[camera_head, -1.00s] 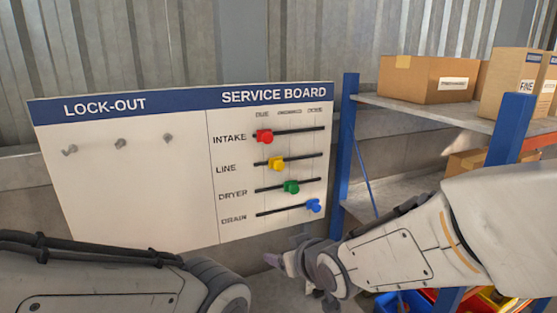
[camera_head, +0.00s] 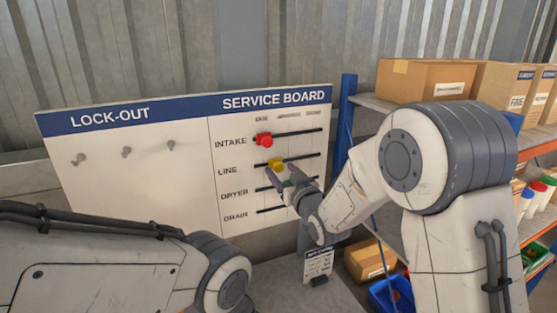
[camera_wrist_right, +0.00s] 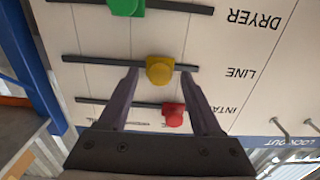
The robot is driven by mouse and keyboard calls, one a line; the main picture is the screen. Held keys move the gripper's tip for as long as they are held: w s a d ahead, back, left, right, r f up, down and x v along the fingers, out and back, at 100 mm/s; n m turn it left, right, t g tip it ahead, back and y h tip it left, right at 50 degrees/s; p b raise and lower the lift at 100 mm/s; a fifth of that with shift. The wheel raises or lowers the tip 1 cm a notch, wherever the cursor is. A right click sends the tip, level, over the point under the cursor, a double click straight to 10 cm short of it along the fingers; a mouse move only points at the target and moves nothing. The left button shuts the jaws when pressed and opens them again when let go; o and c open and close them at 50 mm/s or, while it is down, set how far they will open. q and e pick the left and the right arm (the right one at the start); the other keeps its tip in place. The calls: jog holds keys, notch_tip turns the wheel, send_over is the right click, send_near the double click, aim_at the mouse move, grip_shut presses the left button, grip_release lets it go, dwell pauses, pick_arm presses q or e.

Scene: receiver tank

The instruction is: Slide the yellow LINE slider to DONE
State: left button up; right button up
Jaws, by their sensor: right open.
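The yellow LINE slider (camera_head: 276,164) sits on its dark horizontal track on the service board, left of the track's middle, between the first and middle columns. In the right wrist view, which shows the board upside down, the yellow slider (camera_wrist_right: 160,70) appears between the two fingertips. My right gripper (camera_head: 288,179) is open, just below and right of the yellow slider in the head view. Its fingers (camera_wrist_right: 160,74) lie on either side of the knob with gaps; contact is not visible. DONE is the right-hand column heading (camera_head: 313,113). My left gripper is out of view.
The red INTAKE slider (camera_head: 264,140) is on the track above. The green DRYER slider (camera_wrist_right: 126,6) is near in the wrist view; my right gripper hides it in the head view. Lock-out hooks (camera_head: 126,152) are at left, a shelf with boxes (camera_head: 428,78) at right.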

jog(key=shift+p+x, duration=0.4)
jog(key=shift+x, duration=0.8)
grip_shut()
dwell(0.6)
